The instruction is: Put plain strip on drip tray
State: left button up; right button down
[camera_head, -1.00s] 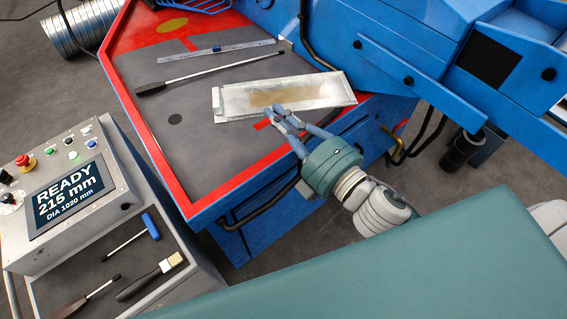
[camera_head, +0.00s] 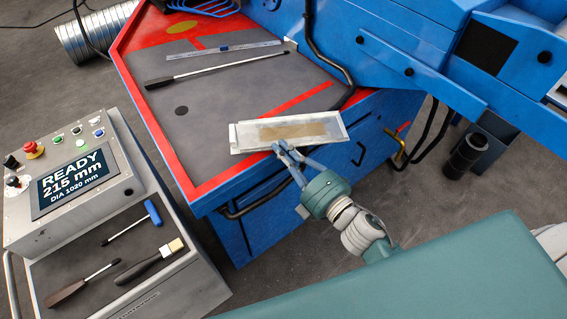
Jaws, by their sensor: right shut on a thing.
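A shallow silvery metal tray with a brownish patch in its middle, which looks like the drip tray (camera_head: 247,136), is over the front edge of the blue machine's table. My right gripper (camera_head: 281,148) is shut on its near long edge. The tray looks raised off the table, though its height is hard to judge. I cannot make out a plain strip for certain. A thin pale metal strip (camera_head: 222,50) with marks like a ruler lies at the back of the table. My left gripper is not in view.
The grey table top (camera_head: 210,115) is mostly clear. A long screwdriver (camera_head: 215,70) lies in front of the ruler-like strip. A control cart (camera_head: 150,190) at the left holds screwdrivers and a brush (camera_head: 150,261). Blue machine arms (camera_head: 400,60) hang at the upper right.

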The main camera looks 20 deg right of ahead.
notch_tip(320, 180, down, 4)
jog(key=shift+f+b, duration=0.2)
jog(key=shift+b, duration=0.4)
jog(key=c, duration=2.3)
grip_release()
jog(key=shift+f, duration=0.15)
jog(key=o, duration=0.4)
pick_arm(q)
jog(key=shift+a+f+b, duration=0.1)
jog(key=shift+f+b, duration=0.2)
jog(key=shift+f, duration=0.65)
pick_arm(e)
jog(key=v, duration=1.2)
jog(key=shift+r, duration=0.25)
